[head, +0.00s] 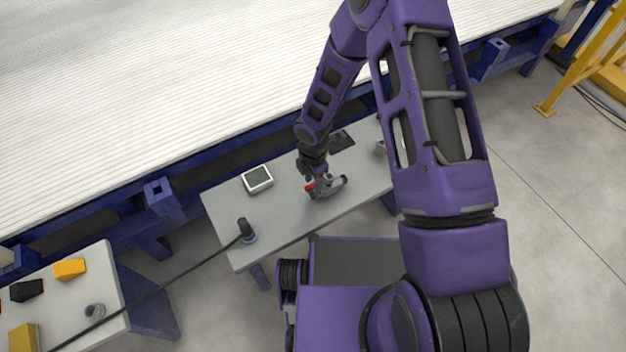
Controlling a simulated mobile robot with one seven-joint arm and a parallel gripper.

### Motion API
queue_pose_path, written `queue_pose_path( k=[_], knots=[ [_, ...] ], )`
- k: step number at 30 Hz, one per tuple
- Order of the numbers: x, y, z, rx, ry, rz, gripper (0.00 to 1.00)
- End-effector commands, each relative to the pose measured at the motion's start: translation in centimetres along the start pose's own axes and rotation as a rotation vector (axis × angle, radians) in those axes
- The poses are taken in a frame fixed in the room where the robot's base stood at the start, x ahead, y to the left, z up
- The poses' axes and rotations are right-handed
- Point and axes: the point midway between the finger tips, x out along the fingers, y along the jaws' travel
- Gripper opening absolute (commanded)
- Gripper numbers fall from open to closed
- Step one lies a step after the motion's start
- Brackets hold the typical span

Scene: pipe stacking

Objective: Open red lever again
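The red lever (309,188) shows as a small red spot on the left side of a grey metal fitting (328,187). The fitting lies on the grey table (290,216) in the middle of the head view. My gripper (312,177) points down from my purple arm right at the fitting, close to the red lever. My gripper is small and partly merges with the fitting. I cannot tell whether its fingers touch the lever or whether they are open or shut.
A white box with a dark screen (257,179) stands left of the fitting. A black connector (245,229) with a hose (165,285) stands at the table's front left. A dark flat pad (341,141) lies behind. A side table (62,305) at lower left holds several blocks.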

Motion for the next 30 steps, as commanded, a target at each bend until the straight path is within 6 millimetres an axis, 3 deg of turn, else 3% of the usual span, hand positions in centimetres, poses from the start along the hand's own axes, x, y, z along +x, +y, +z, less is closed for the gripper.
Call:
queue_pose_path(
  k=[11,24,30],
  knots=[
    [-1.0,0.1,0.0,0.002,0.001,0.003,0.49],
    [-9.7,0.1,0.1,0.002,0.000,0.003,0.49],
    [-11.7,0.0,0.0,0.001,0.000,0.001,0.49]
  ],
)
